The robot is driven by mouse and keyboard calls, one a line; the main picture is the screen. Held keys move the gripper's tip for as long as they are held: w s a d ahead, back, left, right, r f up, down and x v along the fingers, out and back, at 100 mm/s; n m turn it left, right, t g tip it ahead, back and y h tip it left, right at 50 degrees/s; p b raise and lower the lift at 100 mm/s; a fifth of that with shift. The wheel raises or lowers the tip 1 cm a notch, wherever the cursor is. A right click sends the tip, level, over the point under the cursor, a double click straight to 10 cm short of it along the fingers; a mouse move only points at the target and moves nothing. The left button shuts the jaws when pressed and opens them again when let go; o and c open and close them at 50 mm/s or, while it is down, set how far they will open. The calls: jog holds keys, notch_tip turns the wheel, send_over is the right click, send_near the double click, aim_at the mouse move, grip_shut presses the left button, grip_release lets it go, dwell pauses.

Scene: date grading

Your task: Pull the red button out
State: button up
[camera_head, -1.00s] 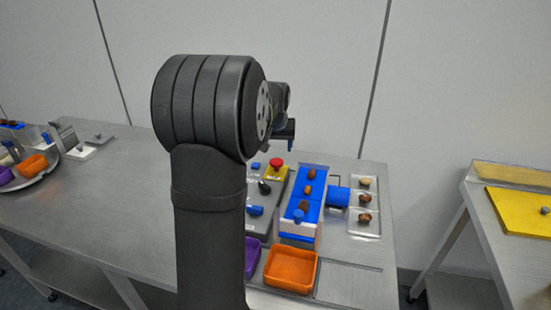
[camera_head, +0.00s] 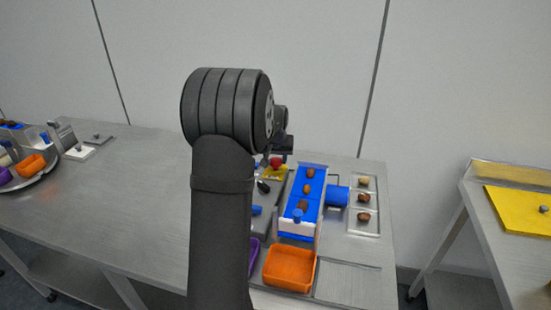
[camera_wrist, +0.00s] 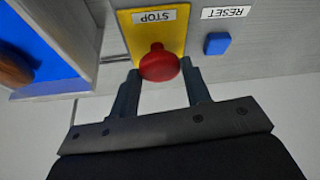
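The red button (camera_wrist: 160,65) is a round mushroom knob on a yellow plate (camera_wrist: 172,38) marked STOP, which appears upside down in the wrist view. In the head view the red button (camera_head: 276,162) shows just below my gripper (camera_head: 274,156). In the wrist view my gripper (camera_wrist: 161,70) is open, with one fingertip at each side of the knob. A narrow gap seems to remain; contact is not clear.
A blue RESET button (camera_wrist: 217,43) sits close beside the right finger. A blue-topped conveyor (camera_head: 312,183) carrying dates stands right of the panel. An orange bin (camera_head: 290,287) is in front, and a tray with dates (camera_head: 351,226) is at right.

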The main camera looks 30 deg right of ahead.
jog(key=c, duration=0.7)
jog(key=shift+r, duration=0.65)
jog(key=o, duration=1.4)
jog(key=v, duration=1.7)
jog(key=shift+r, duration=0.25)
jog(key=x, duration=1.7)
jog(key=shift+f, duration=0.65)
